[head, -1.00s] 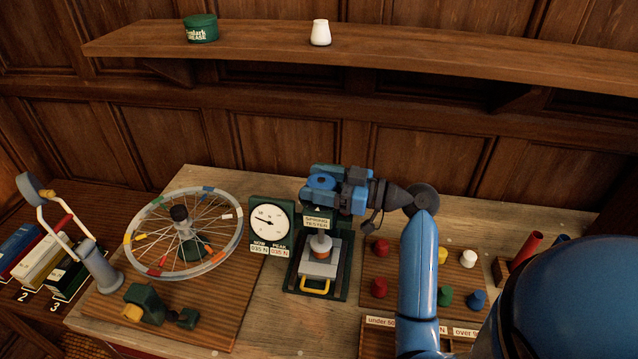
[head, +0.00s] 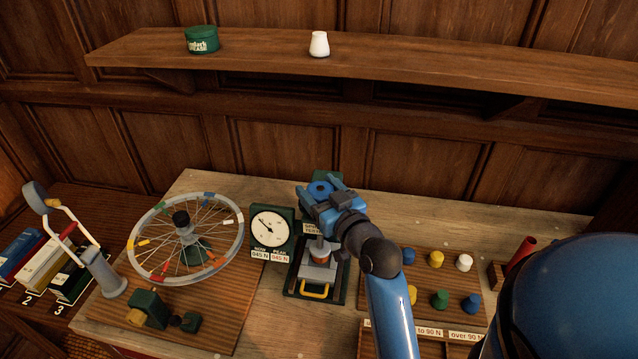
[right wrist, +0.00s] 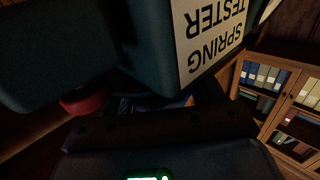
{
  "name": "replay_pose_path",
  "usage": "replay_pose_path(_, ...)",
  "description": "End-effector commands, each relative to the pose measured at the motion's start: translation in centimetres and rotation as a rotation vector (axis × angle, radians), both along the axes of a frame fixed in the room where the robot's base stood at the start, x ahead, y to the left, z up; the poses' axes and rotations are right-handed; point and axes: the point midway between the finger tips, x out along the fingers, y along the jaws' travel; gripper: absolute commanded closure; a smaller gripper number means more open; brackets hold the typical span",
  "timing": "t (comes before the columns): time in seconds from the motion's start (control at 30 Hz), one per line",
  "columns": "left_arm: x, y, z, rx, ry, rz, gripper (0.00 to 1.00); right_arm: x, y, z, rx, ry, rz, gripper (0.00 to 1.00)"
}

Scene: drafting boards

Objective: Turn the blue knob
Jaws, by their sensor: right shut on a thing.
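The blue knob (head: 320,187) sits on top of the green spring tester (head: 327,176). My right gripper (head: 322,192) is shut on the knob from above right, and its jaws partly hide it. The tester's dial (head: 269,226) and its readouts (head: 270,255) show 945 N for both now and peak. Below the head, an orange-brown part (head: 319,252) sits on the tester's grey stage. In the right wrist view the SPRING TESTER label (right wrist: 212,38) looms close, upside down, and the knob is mostly hidden. My left gripper is out of view.
A spoked wheel (head: 140,226) stands left of the dial. Coloured caps, such as a green one (head: 440,298), sit on a board at right, partly behind my arm. A shelf (head: 250,60) with a green tin (head: 202,40) and white pot (head: 319,44) runs above.

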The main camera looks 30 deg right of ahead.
Motion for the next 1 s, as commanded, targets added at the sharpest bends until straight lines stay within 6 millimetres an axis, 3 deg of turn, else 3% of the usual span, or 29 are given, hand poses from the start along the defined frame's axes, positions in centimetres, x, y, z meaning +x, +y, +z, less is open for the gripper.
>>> replay_pose_path(0.2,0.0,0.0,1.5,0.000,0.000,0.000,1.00,0.0,0.2,0.4,0.000,-0.004,-0.115,0.63)
replay_pose_path(0.47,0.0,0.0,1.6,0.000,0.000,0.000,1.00,0.1,0.1,0.2,0.001,-0.007,-0.259,0.63)
replay_pose_path(1.0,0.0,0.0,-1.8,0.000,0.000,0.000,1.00,0.0,-0.1,-0.1,0.008,-0.010,-0.550,0.64)
